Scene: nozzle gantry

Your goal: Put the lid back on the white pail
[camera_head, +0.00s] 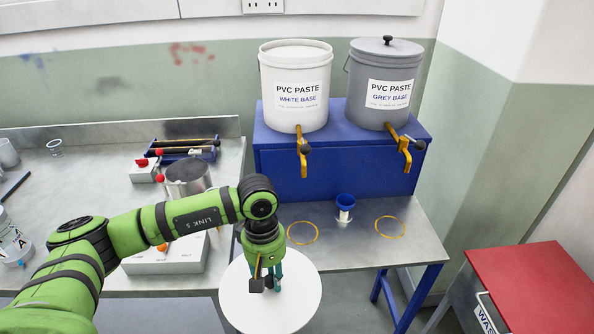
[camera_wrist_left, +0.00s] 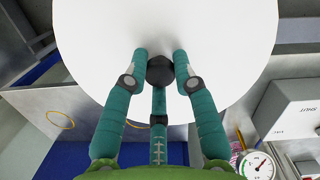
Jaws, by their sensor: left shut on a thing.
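The white pail (camera_head: 294,90), labelled PVC PASTE WHITE BASE, stands upright on a blue stand at the back. No lid with a knob shows on its top. The round white lid (camera_head: 302,305) is held flat in front of the bench, low and nearer to me than the pail. My left gripper (camera_head: 272,282) is above the lid, shut on its dark knob. In the left wrist view the gripper (camera_wrist_left: 160,72) has its teal fingers around the knob, and the white lid (camera_wrist_left: 100,35) fills the top middle. My right gripper is not in view.
A grey pail (camera_head: 382,85) with its lid on stands close to the right of the white pail. Yellow taps (camera_head: 303,155) stick out below both pails. A red-topped bin (camera_head: 530,285) is at right.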

